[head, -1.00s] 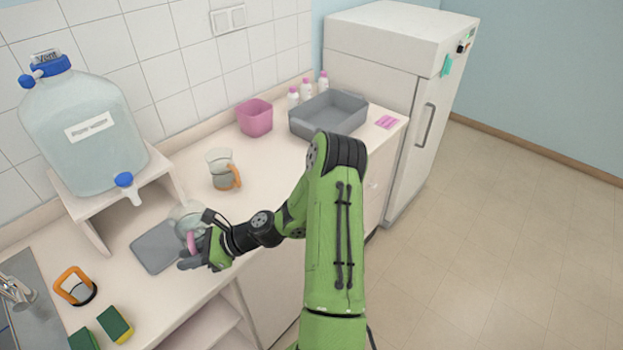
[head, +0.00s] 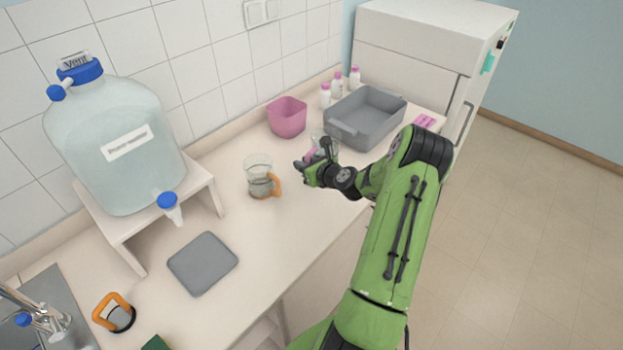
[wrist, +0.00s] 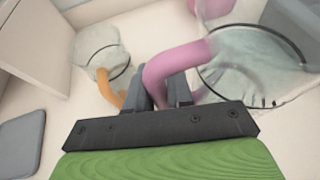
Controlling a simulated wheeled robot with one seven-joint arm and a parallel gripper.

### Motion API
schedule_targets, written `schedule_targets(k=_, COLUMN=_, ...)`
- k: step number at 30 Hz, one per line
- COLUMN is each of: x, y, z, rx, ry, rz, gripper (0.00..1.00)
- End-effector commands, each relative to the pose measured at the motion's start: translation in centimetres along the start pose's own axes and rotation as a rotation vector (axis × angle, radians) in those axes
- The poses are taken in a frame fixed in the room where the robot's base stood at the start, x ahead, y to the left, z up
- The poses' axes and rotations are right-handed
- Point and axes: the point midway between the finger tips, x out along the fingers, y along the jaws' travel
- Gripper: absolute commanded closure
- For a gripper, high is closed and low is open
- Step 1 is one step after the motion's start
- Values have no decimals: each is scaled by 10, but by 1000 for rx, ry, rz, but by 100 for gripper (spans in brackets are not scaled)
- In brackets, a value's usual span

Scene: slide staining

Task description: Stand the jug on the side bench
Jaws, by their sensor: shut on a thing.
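A clear jug with a pink handle (head: 322,141) is held by my gripper (head: 309,165) over the right part of the bench (head: 225,215). In the wrist view, my gripper (wrist: 166,92) is shut on the pink handle, and the jug's round glass body (wrist: 252,62) shows at the right. In the head view, the arm and hand hide part of the jug. I cannot tell whether its base touches the bench.
A clear jug with an orange handle (head: 260,180) stands left of my gripper. A pink tub (head: 287,118), grey basin (head: 366,120) and white bottles (head: 337,85) are behind. A grey mat (head: 203,264) lies empty. A big water container (head: 120,165) stands left.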

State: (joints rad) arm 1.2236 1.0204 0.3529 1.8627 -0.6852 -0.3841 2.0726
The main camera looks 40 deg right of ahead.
Motion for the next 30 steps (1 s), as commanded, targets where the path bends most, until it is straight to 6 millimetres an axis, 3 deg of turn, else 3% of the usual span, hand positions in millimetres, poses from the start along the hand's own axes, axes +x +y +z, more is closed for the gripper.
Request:
schedule_targets(k=3, x=12, y=2, z=-25, rx=0, ry=-2, rz=4, gripper=100)
schedule_targets(k=12, x=28, y=2, z=-66, rx=-1, ry=-3, rz=5, gripper=100)
schedule_targets(k=23, x=31, y=2, z=-71, rx=-4, ry=-4, rz=5, gripper=100)
schedule_targets(k=24, x=30, y=2, z=-72, rx=-3, ry=-1, rz=5, gripper=74)
schedule_targets(k=28, x=30, y=2, z=-71, rx=-3, ry=-1, rz=5, gripper=54)
schedule_targets(k=30, x=30, y=2, z=-71, rx=-3, ry=-1, rz=5, gripper=53)
